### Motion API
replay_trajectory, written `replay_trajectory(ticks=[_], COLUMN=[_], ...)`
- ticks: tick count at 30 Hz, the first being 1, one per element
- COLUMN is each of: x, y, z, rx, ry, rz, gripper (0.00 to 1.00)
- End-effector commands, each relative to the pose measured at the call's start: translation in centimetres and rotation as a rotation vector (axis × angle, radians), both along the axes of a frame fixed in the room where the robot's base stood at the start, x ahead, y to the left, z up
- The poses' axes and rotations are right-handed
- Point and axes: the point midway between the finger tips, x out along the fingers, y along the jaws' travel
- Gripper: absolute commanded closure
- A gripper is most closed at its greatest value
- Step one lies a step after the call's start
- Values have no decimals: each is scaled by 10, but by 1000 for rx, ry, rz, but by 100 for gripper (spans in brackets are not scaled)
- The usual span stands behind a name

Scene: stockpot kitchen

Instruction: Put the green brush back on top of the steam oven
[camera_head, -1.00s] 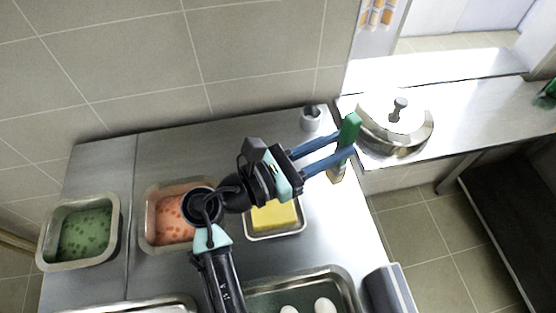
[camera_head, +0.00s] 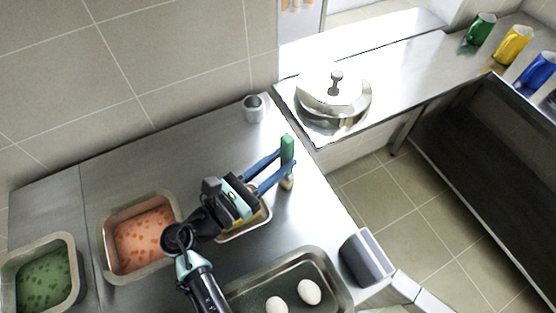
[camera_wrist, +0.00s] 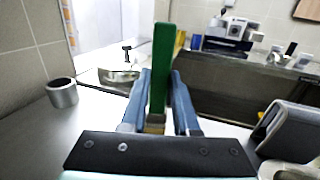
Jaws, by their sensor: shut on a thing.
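My gripper (camera_head: 284,162) is shut on the green brush (camera_head: 287,148) and holds it upright, with the green part up and a pale end below the fingers. In the head view it is over the right part of the steel counter. In the wrist view the green brush (camera_wrist: 162,68) stands between the two blue fingers (camera_wrist: 158,105). I cannot make out the steam oven for certain in either view.
A lidded pot (camera_head: 332,98) stands on the steel worktop beyond. Green (camera_head: 481,28), yellow (camera_head: 513,45) and blue (camera_head: 538,68) mugs are at upper right.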

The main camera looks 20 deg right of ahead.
Motion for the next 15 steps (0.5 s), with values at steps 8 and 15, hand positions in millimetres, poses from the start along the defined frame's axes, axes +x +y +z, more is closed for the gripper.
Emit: replay_trajectory(ticks=[8,15], x=[0,0], y=[0,0], z=[-3,-3], rx=[0,0], ry=[0,0], rz=[0,0], gripper=[55,41])
